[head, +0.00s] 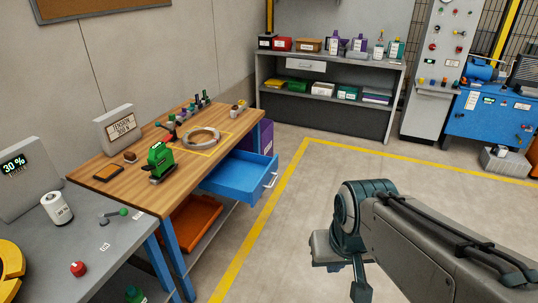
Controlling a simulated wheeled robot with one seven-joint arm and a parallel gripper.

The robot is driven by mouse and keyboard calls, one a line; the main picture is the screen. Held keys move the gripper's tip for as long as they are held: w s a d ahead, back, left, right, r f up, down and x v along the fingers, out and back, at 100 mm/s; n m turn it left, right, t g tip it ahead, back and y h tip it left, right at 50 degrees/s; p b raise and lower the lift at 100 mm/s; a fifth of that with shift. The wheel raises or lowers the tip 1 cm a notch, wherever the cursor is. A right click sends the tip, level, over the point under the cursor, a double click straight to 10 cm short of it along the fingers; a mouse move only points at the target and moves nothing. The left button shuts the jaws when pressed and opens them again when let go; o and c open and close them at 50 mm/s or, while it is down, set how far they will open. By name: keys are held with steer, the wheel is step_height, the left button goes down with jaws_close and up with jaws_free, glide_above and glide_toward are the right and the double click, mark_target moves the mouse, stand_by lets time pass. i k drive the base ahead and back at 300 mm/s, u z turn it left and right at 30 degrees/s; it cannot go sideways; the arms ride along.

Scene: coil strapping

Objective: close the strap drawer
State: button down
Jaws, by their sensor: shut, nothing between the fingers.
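The strap drawer (238,176) is a blue drawer with a pale handle (271,176). It is pulled out from under the right side of the wooden-topped workbench (138,190), and its inside looks empty from here. My gripper (361,292) shows only in part at the bottom of the head view, below my arm's wrist. It points down over the floor, to the right of the drawer and nearer to me, apart from the handle. It is shut and holds nothing.
On the workbench stand a green tool (160,160), a pale ring coil (201,136) and a sign (115,124). An orange tray (192,218) is on the shelf below. A grey console (75,240) is at left. The floor right of the drawer is clear.

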mark_target(244, 176)
steer(key=z, duration=0.15)
steer(key=i, duration=1.65)
steer(key=z, duration=0.05)
